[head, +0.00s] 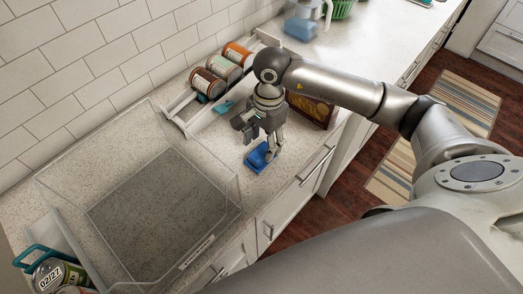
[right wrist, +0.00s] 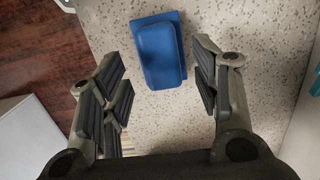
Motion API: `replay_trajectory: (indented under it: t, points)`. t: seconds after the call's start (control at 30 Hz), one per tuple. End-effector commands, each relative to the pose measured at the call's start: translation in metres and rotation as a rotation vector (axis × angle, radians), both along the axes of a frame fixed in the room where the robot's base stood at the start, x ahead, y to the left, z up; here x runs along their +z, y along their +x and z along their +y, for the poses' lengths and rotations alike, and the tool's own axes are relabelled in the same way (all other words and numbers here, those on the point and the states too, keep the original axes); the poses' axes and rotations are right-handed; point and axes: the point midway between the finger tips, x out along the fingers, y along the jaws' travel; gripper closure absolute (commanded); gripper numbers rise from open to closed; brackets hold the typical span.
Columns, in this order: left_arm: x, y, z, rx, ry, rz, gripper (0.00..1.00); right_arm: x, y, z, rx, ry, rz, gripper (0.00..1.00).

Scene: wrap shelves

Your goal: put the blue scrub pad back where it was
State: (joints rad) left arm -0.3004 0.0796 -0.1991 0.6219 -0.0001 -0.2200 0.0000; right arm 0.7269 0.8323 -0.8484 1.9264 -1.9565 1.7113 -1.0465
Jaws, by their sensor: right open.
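The blue scrub pad (head: 257,157) lies on the speckled counter near its front edge, to the right of the clear bin. It also shows in the right wrist view (right wrist: 161,52), flat on the counter. My right gripper (head: 262,138) is just above the pad, pointing down. In the right wrist view its fingers (right wrist: 160,82) are spread wide, with the pad between and slightly beyond them, apart from both. The gripper is empty. My left gripper is not in view.
A large clear bin (head: 228,214) stands left of the pad. A white rack (head: 178,104) with several cans is behind. A dark red box (head: 312,108) stands right of the gripper. More cans (head: 62,275) sit at the lower left. The counter's front edge is close.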

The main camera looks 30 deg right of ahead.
Motion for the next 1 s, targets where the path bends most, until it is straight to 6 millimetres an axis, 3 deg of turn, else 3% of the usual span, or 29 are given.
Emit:
replay_trajectory:
  t: [0.2, 0.4, 0.6, 1.0]
  points:
    - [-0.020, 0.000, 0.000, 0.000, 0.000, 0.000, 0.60, 0.044, 0.003, -0.005, 0.000, 0.000, -0.006, 0.43]
    - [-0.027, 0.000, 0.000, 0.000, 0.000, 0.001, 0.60, 0.073, 0.004, -0.008, 0.000, 0.000, -0.004, 0.43]
    - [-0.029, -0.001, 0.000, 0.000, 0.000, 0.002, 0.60, 0.084, 0.003, -0.010, 0.000, -0.001, -0.001, 0.43]
    - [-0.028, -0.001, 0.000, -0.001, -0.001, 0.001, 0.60, 0.084, 0.003, -0.007, 0.001, 0.007, 0.000, 0.43]
